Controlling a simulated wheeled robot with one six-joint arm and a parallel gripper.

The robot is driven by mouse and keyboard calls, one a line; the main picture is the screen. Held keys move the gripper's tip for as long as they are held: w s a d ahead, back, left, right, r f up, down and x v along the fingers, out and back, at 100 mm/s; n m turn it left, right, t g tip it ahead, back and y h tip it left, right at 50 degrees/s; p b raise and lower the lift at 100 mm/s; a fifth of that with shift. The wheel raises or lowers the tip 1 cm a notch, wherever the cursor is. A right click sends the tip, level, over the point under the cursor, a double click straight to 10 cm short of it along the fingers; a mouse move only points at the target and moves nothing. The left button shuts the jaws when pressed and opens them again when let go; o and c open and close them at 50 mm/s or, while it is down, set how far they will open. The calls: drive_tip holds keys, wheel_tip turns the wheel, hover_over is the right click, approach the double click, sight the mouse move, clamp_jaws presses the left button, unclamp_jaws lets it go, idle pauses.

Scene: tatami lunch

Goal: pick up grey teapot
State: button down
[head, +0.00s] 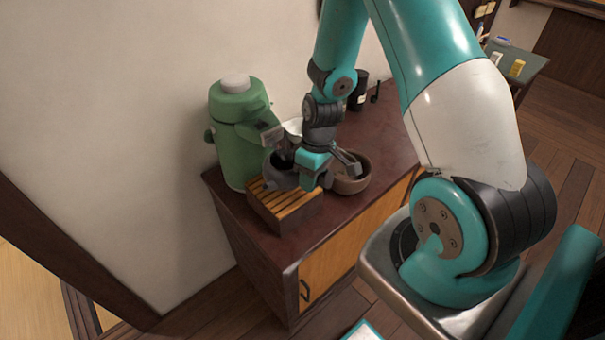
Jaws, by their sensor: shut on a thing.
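The grey teapot (279,176) is at the left end of the dark cabinet top, over a slatted wooden stand (285,208). Only part of it shows, since my gripper and wrist cover its right side. My gripper (307,172) points down at the teapot and is shut on it. The exact grip point is hidden. I cannot tell whether the teapot touches the stand or is just above it.
A tall green air pot (238,128) stands close behind and left of the teapot. A brown bowl (352,181) is just right of my gripper, and a white bowl (293,126) is behind. A black canister (358,90) stands further back. The cabinet's front right top (335,215) is clear.

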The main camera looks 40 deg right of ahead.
drive_tip(key=s+p, duration=0.7)
drive_tip(key=s, duration=0.5)
drive_tip(key=shift+s+d, duration=0.2)
drive_tip(key=shift+s, duration=0.15)
drive_tip(key=shift+p, duration=0.3)
